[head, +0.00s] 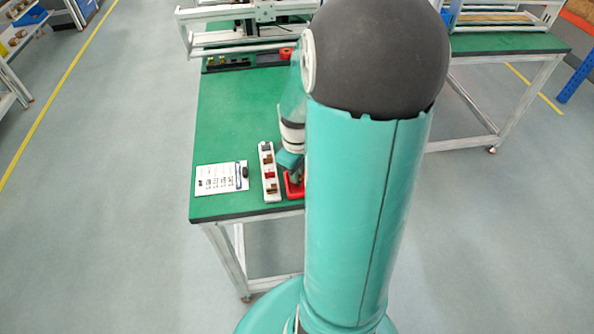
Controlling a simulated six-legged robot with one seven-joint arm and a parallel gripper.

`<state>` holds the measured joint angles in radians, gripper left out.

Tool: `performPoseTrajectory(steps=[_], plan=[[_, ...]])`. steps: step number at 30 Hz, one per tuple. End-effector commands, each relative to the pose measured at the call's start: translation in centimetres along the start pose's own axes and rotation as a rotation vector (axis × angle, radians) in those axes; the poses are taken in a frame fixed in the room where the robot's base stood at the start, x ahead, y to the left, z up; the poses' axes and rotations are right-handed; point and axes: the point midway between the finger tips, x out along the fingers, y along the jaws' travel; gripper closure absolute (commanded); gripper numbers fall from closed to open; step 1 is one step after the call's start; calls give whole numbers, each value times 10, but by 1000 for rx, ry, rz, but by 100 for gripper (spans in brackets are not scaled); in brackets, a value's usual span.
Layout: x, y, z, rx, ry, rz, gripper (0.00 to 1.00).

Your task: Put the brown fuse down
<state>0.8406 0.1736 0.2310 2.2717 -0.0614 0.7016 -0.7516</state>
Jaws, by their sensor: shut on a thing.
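My gripper (292,174) is small in view and partly hidden behind my own arm. It is low over a red tray (294,191) near the front edge of the green table. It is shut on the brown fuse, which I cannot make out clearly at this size. Just left of the tray stands a white strip-shaped holder (275,198) with a few coloured pieces in it, some brownish and one red. My arm hides the right part of the red tray.
A white sheet (213,179) with a dark object on it lies left of the holder. The green table (235,125) is clear behind these. A metal frame (235,42) and small items stand at the back. My arm hides the table's right side.

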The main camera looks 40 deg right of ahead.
Motion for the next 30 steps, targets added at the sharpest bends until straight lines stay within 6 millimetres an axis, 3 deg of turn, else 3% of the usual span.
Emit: performPoseTrajectory(steps=[5,6,9,20,26,30], plan=[[3,0,0,0,0,-1,100],[4,0,0,0,0,0,85],[3,0,0,0,0,0,65],[-1,0,0,1,1,1,65],[-29,0,0,0,3,4,65],[-60,1,-1,0,4,5,65]])
